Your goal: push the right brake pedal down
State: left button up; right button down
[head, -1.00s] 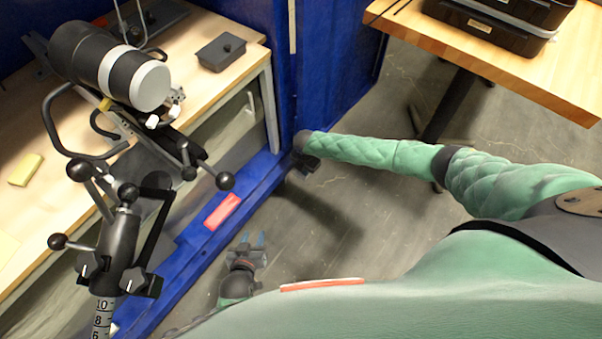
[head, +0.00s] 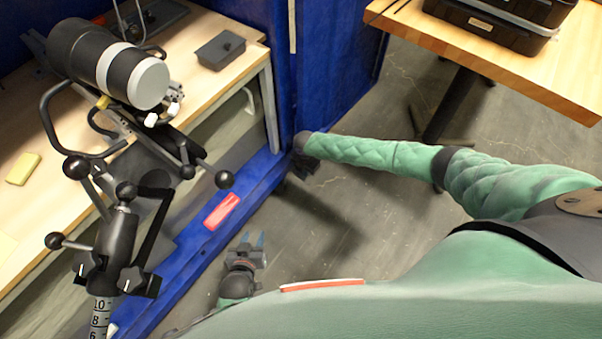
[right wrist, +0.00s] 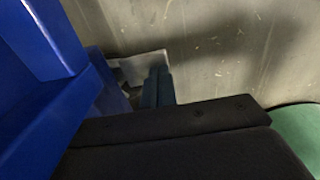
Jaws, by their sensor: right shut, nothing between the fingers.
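In the right wrist view, a pale grey metal plate (right wrist: 143,67) lies just beyond my fingertips, beside the blue frame. It may be the right brake pedal, but its shape is partly hidden and I cannot tell how far down it is. My right gripper (right wrist: 158,72) is shut and empty, with its fingertips over or against the plate; contact is unclear. In the head view, my right arm reaches from the right to the blue frame, and its fingers are not clearly seen. My left gripper (head: 252,240) is open and empty, low over the floor.
A blue frame beam (head: 240,200) with a red label runs along the wooden bench (head: 215,22). A black-and-silver cylinder device (head: 110,65) and ball-ended levers (head: 223,180) stand at left. A wooden table (head: 500,68) is at upper right. Open floor (head: 330,225) lies between.

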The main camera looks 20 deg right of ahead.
jog(key=shift+f+b, duration=1)
jog(key=shift+f, duration=0.6)
dwell(0.3)
jog(key=shift+r, duration=0.1)
jog(key=shift+r+p, duration=3.4)
jog(key=shift+r, duration=0.55)
jog(key=shift+f, duration=0.1)
